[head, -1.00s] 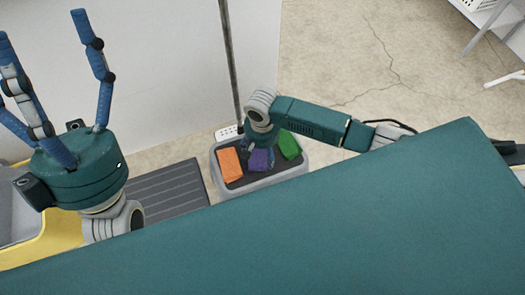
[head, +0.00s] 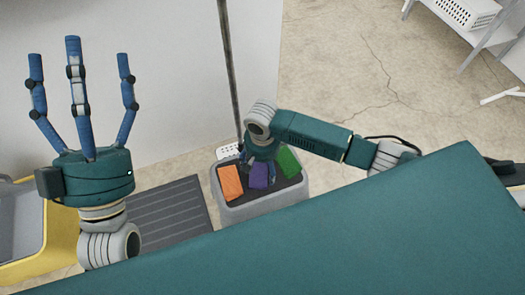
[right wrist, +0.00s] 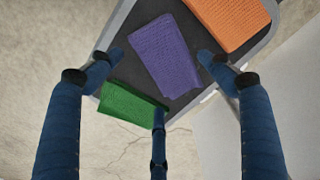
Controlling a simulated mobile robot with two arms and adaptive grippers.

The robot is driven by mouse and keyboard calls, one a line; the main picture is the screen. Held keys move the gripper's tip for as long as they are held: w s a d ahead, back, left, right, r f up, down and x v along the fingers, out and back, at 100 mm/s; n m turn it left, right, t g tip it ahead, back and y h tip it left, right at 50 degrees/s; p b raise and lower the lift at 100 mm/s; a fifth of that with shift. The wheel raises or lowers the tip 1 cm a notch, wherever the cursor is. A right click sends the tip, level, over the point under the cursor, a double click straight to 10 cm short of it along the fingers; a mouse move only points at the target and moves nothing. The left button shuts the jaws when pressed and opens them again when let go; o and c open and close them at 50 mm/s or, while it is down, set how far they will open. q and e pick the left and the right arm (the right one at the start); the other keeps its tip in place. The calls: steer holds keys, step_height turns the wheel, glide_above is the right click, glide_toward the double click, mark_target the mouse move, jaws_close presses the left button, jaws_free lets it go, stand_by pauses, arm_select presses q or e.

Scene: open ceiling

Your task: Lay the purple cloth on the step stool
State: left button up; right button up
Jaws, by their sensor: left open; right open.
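The purple cloth (head: 259,177) lies folded between an orange cloth (head: 230,183) and a green cloth (head: 288,161) on a grey-rimmed stand (head: 268,208) with a dark top. My right gripper (head: 257,170) is over the purple cloth, pointing down. In the right wrist view its open fingers (right wrist: 160,72) spread around the purple cloth (right wrist: 166,58); whether they touch it I cannot tell. A dark ribbed top (head: 172,220), possibly the step stool, is bare left of the stand. My left gripper (head: 78,60) is open, empty and points up.
A yellow-and-grey container (head: 50,235) stands at the lower left. A dark pole (head: 230,70) rises behind the stand by the wall. A shelf with a white basket (head: 468,12) is at the upper right. Cracked floor (head: 340,70) lies open between.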

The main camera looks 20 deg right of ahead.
step_height(320, 180, up, 5)
steer(key=shift+f+p, duration=0.2)
steer(key=shift+p, duration=0.75)
steer(key=a+r+n+t+y+p, duration=0.25)
steer(key=a+r, duration=0.35)
steer(key=a, duration=0.3)
step_height(320, 180, up, 24)
steer(key=n+t, duration=0.4)
steer(key=t, duration=0.8)
glide_above(262, 171)
steer(key=w, duration=0.1)
arm_select(q)
steer(key=w+f+g+y, duration=0.1)
steer(key=f+g, duration=0.4)
steer(key=f, duration=0.5)
steer(key=w+a+f+g+y, duration=0.1)
steer(key=f+g, duration=0.4)
steer(key=f, duration=0.5)
steer(key=shift+w+a+y+b, duration=0.25)
steer(key=shift+w+y+b, duration=0.15)
steer(key=shift+w+y, duration=0.5)
arm_select(e)
steer(key=shift+w+a+f+y, duration=0.15)
steer(key=shift+w+f+y, duration=0.05)
steer(key=shift+y, duration=0.15)
